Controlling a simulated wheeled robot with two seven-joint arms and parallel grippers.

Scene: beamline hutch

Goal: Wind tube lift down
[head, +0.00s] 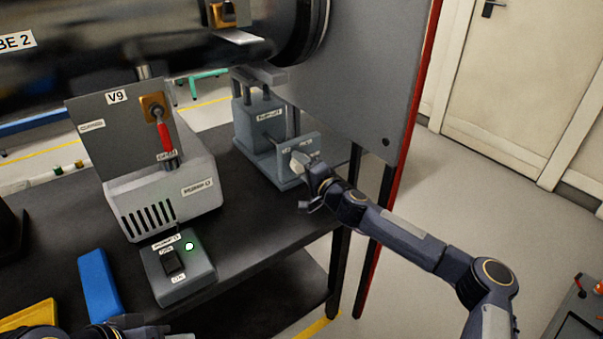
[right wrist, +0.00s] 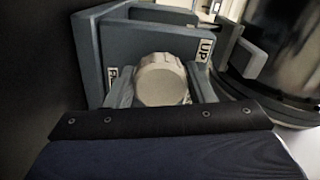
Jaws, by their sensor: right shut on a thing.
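The tube lift (head: 250,128) is a grey-blue unit with posts, standing at the right end of the black bench under the dark tube. Its front plate carries a pale round knob (head: 300,160). In the right wrist view the knob (right wrist: 161,80) sits between the two fingers, in front of a plate with an "UP" label to its right and a partly hidden label to its left. My right gripper (head: 309,171) is shut on the knob. My left gripper shows only as a dark part at the bottom left edge (head: 130,330); its fingers cannot be made out well.
A pump (head: 160,190) with a V9 panel and red-handled valve (head: 165,138) stands left of the lift. A switch box (head: 178,268) with a lit green lamp, a blue block (head: 100,287) and a yellow piece (head: 28,315) lie nearer. A large grey panel (head: 350,70) with a red edge rises at right.

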